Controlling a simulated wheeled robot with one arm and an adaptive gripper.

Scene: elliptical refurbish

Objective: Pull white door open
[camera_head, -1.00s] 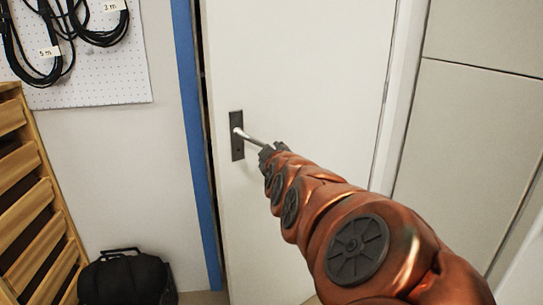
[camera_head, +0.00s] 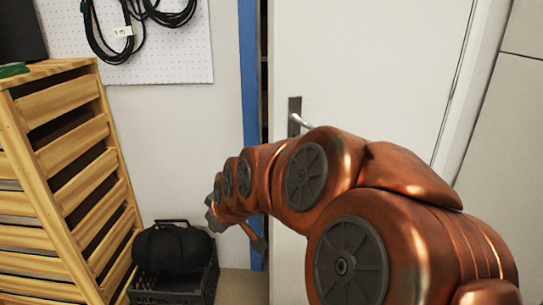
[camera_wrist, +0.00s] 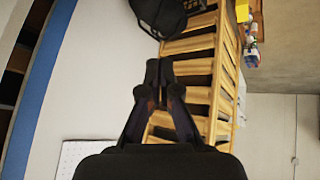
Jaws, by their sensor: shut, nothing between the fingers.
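The white door (camera_head: 385,70) stands slightly ajar. A dark gap (camera_head: 265,70) runs between its left edge and the blue door frame (camera_head: 248,75). The lever handle (camera_head: 299,122) on its dark plate is partly hidden behind my arm. My gripper is left of the handle, in front of the frame and wall, and is not touching the handle. In the wrist view my gripper (camera_wrist: 159,72) is shut and empty, pointing toward the wooden drawer unit. The blue frame (camera_wrist: 45,85) and the dark opening (camera_wrist: 17,60) show at that view's left edge.
A wooden drawer unit (camera_head: 75,145) stands at left. A black bag (camera_head: 172,248) sits in a dark crate (camera_head: 205,285) by the wall, below my gripper. A pegboard (camera_head: 180,55) with cables hangs above. Some floor (camera_head: 240,288) shows between crate and door.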

